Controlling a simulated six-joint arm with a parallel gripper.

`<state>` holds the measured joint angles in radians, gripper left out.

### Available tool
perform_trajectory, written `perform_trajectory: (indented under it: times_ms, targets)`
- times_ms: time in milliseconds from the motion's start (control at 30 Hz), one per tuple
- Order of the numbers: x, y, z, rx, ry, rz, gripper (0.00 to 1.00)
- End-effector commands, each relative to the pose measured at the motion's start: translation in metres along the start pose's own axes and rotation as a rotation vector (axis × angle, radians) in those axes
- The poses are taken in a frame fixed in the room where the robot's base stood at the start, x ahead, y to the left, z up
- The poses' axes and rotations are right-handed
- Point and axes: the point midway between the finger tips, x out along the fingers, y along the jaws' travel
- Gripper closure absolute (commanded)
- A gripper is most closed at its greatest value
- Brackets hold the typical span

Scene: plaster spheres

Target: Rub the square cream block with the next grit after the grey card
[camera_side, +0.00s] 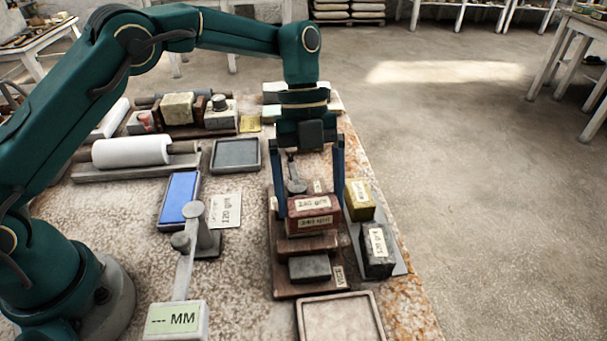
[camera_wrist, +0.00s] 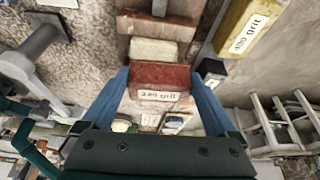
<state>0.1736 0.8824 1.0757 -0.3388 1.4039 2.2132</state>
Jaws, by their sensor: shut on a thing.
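My gripper (camera_side: 311,206) is shut on a red-brown block (camera_side: 313,217) with pale labels. Its number is hard to read. In the wrist view the same block (camera_wrist: 158,86) sits between my blue fingers. A cream block (camera_wrist: 153,50) shows just beyond it over a brown wooden board (camera_wrist: 127,24). Whether the two touch, I cannot tell. In the side view the held block and fingers seem to hide the cream block. The pale grey card (camera_side: 226,211) lies left of the board and appears to read 120 grit.
A yellow block (camera_side: 360,200) and a dark block (camera_side: 377,250), both labelled, stand right of the board. A gauge reading "--- MM" (camera_side: 174,320) and a blue slab (camera_side: 180,198) are at left. An empty tray (camera_side: 340,318) lies in front. A metal clamp (camera_side: 296,184) stands behind.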

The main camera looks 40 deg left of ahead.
Motion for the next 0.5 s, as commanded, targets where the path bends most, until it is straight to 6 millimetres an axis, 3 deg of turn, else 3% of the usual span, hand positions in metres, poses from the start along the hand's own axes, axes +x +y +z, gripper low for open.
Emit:
perform_trajectory:
  times_ms: [500]
  targets:
    - [0.003, -0.011, 0.001, 0.001, 0.000, -0.001, 0.69]
